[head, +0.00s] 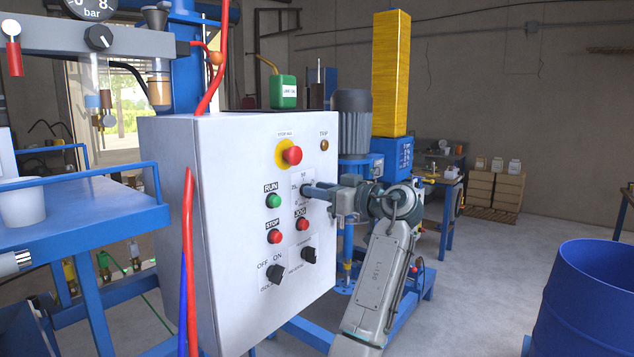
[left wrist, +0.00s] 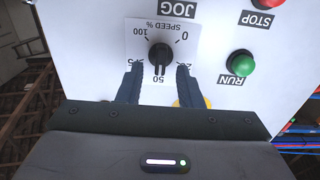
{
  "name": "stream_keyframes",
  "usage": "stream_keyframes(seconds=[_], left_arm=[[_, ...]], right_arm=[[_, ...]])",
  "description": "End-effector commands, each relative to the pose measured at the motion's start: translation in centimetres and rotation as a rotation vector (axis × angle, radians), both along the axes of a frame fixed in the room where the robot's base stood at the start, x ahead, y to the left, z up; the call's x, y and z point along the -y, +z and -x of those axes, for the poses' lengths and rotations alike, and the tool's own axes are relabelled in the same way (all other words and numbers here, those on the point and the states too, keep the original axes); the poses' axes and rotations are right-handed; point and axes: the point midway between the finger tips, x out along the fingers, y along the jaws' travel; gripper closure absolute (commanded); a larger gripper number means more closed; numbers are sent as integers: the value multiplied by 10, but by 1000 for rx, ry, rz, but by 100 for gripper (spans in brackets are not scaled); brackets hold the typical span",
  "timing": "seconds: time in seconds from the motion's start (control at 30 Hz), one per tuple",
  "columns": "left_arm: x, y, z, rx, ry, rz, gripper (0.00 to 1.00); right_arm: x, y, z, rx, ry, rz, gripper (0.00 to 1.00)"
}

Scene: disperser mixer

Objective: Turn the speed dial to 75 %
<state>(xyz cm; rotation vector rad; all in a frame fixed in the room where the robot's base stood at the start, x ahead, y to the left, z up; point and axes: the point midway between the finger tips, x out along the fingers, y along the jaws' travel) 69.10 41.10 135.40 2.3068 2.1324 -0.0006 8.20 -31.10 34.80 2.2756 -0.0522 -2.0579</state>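The speed dial (left wrist: 160,56) is a black knob on the white control panel, ringed by a printed speed scale from 0 to 100. Its narrow end appears to point at or near the 50 mark. My left gripper (left wrist: 160,68) is open in front of the panel. One finger lies on each side of the knob, near the 25 and 75 marks, with gaps between. In the head view, my left gripper (head: 316,190) reaches the panel from the right and hides most of the dial. My right gripper is not in view.
The control box (head: 190,170) also bears a red emergency stop (head: 291,155) above the dial, a green RUN button (head: 273,201), a red STOP button (head: 274,237), a JOG button (head: 302,224) and two black switches below. A blue drum (head: 585,300) stands at the right.

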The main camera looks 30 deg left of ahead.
Motion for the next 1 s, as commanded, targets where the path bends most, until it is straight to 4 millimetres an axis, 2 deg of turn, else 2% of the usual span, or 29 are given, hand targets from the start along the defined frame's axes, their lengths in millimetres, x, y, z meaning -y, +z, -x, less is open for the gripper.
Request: stream_keyframes(seconds=[0.13, 0.4, 0.43, 0.6, 1.0], left_arm=[[-10, 0, -1, 0, 1, 0, 67], [-12, -1, -1, 0, 0, 1, 67], [-12, -1, -1, 0, 0, 1, 69], [-12, -1, -1, 0, 0, 0, 100], [-11, -1, -1, -46, 0, -4, 100]], right_arm=[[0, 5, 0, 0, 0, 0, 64], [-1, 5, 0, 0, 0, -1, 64], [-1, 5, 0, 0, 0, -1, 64], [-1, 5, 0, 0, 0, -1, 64], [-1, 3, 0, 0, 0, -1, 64]])
